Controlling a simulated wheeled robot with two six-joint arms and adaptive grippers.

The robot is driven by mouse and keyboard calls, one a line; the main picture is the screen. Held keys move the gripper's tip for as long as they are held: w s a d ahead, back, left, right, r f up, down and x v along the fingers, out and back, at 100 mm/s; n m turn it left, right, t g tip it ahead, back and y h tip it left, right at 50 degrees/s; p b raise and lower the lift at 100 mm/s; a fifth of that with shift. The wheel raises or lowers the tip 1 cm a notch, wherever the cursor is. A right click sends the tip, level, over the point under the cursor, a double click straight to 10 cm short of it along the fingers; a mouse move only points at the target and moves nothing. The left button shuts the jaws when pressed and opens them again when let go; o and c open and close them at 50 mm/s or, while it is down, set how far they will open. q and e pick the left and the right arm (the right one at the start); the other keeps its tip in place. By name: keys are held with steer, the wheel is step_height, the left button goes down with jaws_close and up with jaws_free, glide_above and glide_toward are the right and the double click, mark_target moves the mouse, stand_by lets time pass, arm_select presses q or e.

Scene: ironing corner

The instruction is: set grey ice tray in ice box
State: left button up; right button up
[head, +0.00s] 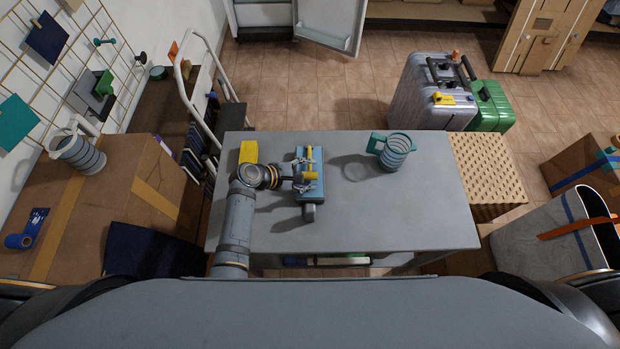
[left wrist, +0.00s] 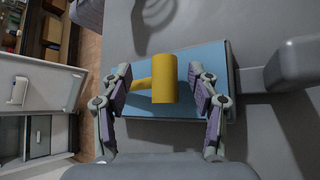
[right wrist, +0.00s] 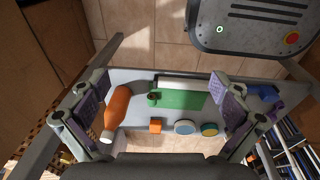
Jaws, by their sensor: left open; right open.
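I cannot make out a grey ice tray in any view. My left gripper (head: 306,174) is open over a blue slab (head: 301,153) on the grey table; a yellow cylindrical piece sits on the slab. In the left wrist view the open fingers (left wrist: 158,80) straddle the yellow piece (left wrist: 165,78) above the blue slab (left wrist: 190,58), apart from the yellow piece. A white cabinet with an open door (head: 325,35) stands at the back; it may be the ice box. My right gripper (right wrist: 157,98) is open and empty, facing a low shelf; the head view hides it.
The grey table (head: 400,215) also carries a ringed mug (head: 397,152) and a yellow block (head: 248,152). A grey suitcase (head: 425,98) stands behind it. The low shelf holds an orange bottle (right wrist: 117,107) and a green piece (right wrist: 182,100). The table's right half is mostly clear.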

arm_select(q)
steer(key=shift+s+a+r, duration=0.1)
steer(key=c, duration=1.1)
jaws_close()
arm_select(e)
steer(key=shift+s+d, duration=0.25)
steer(key=shift+d, duration=0.3)
steer(key=shift+r, duration=0.1)
arm_select(q)
step_height(320, 180, up, 10)
steer(key=p, duration=0.9)
steer(key=shift+f, duration=0.2)
steer(key=shift+r, duration=0.25)
arm_select(e)
step_height(320, 180, up, 9)
steer(key=shift+w+a, duration=0.15)
steer(key=shift+a, duration=0.1)
